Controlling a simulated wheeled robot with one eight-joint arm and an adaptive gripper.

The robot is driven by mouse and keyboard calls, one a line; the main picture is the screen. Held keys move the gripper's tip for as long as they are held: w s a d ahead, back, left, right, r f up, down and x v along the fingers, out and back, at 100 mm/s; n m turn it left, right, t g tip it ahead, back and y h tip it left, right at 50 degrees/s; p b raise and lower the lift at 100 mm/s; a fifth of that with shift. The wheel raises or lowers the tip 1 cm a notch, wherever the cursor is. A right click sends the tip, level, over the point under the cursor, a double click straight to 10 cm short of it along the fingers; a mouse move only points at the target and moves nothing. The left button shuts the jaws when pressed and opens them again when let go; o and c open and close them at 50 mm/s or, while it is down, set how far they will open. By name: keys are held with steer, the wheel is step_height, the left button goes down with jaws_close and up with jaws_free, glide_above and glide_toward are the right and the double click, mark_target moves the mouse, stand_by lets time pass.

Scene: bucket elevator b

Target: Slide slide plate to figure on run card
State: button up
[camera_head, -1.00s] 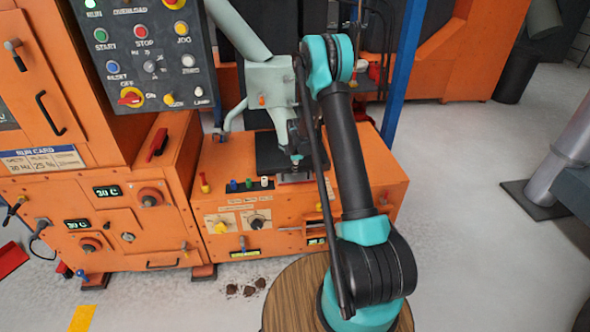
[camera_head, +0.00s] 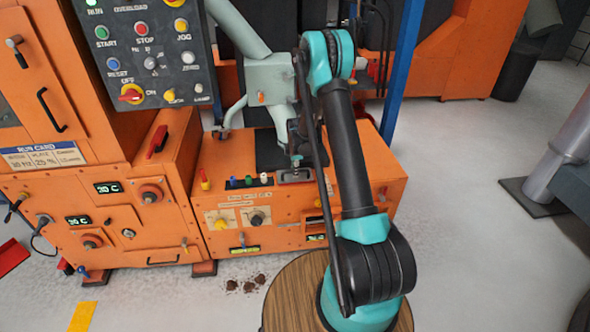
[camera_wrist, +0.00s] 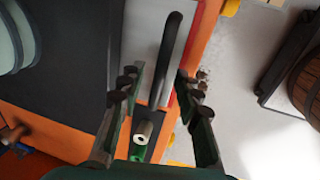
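The run card (camera_head: 44,155) is on the orange cabinet at the left in the head view; its small figures are hard to read, one like 25 %. A grey plate (camera_head: 293,175) on top of the low orange box is probably the slide plate. In the wrist view a black bar handle (camera_wrist: 172,55) stands over a pale plate (camera_wrist: 148,52) with a red edge. My gripper (camera_wrist: 160,88) is open, its fingers on either side of the handle's near end; contact cannot be told. In the head view my gripper (camera_head: 296,158) is small and partly hidden by my arm.
Coloured knobs (camera_head: 249,181) stand left of the plate on the box top. A green knob with a pale end (camera_wrist: 143,130) shows between the finger bases. A control panel (camera_head: 145,50) hangs at upper left. A blue post (camera_head: 401,75) rises behind the box.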

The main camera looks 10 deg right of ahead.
steer(key=shift+r, duration=0.1)
step_height(320, 180, up, 12)
steer(key=s, duration=0.2)
steer(key=shift+s+f, duration=0.15)
steer(key=shift+f, duration=0.05)
stand_by(0.4)
